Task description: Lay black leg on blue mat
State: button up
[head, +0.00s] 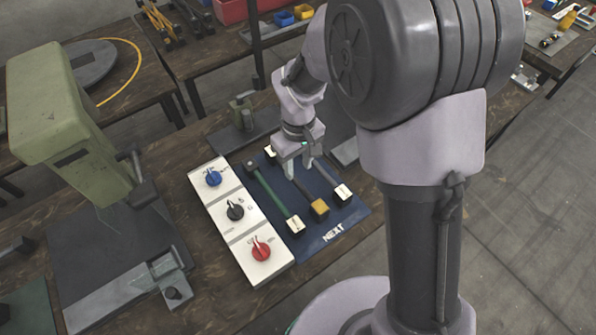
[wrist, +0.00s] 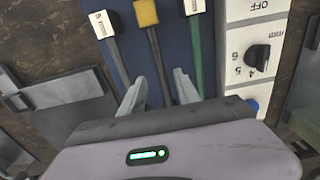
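The blue mat (head: 338,217), marked NEXT, lies on the wooden bench with three rod-like legs on it. The middle one, a black leg with an ochre end block (head: 319,208), lies lengthwise; its dark rod also shows in the wrist view (wrist: 158,60). A green leg (head: 270,195) lies to its left and another dark leg with a white tagged end (head: 342,193) to its right. My gripper (head: 302,171) points down over the mat, its fingers apart on either side of the middle leg's rod. In the wrist view (wrist: 160,76) both fingers appear clear of the rod. The rod's far end is hidden.
A white panel (head: 238,222) with blue, black and red knobs stands along the mat's left edge. A green press (head: 75,130) stands farther left on the bench. A small green device (head: 242,112) stands behind the mat.

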notch_tip(320, 180, up, 6)
jog(key=p, duration=0.1)
notch_tip(320, 180, up, 8)
jog(key=m+t, duration=0.2)
jog(key=m, duration=0.1)
send_over(299, 182)
jog(key=s+d, duration=0.3)
jog(key=s+d+r+m+t+y, duration=0.1)
jog(key=s+d+r+m+t, duration=0.1)
jog(key=s+r+m, duration=0.2)
jog(key=s+d+r+m+t+y, duration=0.1)
jog(key=s+d+r+m, duration=0.2)
jog(key=s, duration=0.8)
jog(key=shift+d+r+m+t, duration=0.35)
jog(key=shift+r+m, duration=0.25)
jog(key=shift+r, duration=0.2)
jog(key=shift+w, duration=0.1)
